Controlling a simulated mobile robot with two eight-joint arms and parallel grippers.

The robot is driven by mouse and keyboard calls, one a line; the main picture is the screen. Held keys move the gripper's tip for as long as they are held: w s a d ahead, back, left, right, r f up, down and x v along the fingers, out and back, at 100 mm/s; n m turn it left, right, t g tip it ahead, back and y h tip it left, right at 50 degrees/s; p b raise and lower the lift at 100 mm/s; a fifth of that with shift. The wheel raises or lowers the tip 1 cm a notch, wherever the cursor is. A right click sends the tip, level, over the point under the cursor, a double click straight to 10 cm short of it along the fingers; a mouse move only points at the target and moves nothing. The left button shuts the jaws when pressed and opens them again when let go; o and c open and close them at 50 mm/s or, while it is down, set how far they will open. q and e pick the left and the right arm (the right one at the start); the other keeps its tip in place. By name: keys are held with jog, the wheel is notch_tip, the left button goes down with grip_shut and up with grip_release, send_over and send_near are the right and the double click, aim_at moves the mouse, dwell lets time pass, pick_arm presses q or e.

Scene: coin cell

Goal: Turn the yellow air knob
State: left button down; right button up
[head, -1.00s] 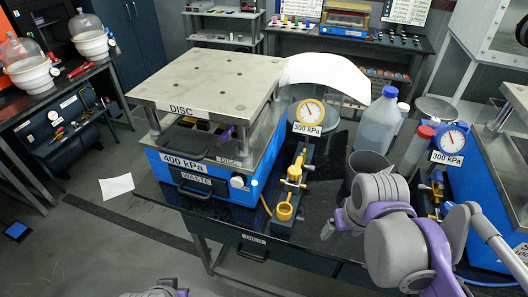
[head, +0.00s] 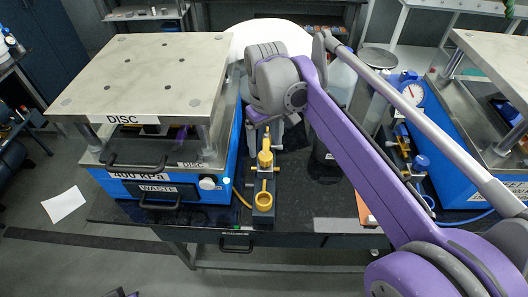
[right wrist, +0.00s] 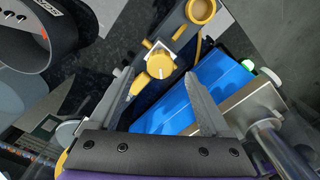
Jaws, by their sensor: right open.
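The yellow air knob (right wrist: 160,64) sits on a small valve block on a dark stand. In the head view the yellow valve fittings (head: 265,160) stand upright at the right of the blue DISC press, above a yellow ring. My right gripper (head: 265,130) is open and points down just behind these fittings. In the right wrist view its fingertips (right wrist: 160,78) lie on either side of the knob, with nothing held. I cannot tell whether a finger touches it. The gauge above this stand is hidden behind my right arm. Only a sliver at the bottom edge shows on my left side.
The blue press (head: 222,180) with its metal top plate stands close left of the stand. A dark cup (right wrist: 40,42) stands near the gripper. A second gauge (head: 412,93) and blue machine (head: 460,165) are at the right.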

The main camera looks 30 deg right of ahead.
aim_at(265, 155)
jog(key=shift+w+f, duration=0.1)
jog(key=shift+f, duration=2)
grip_shut()
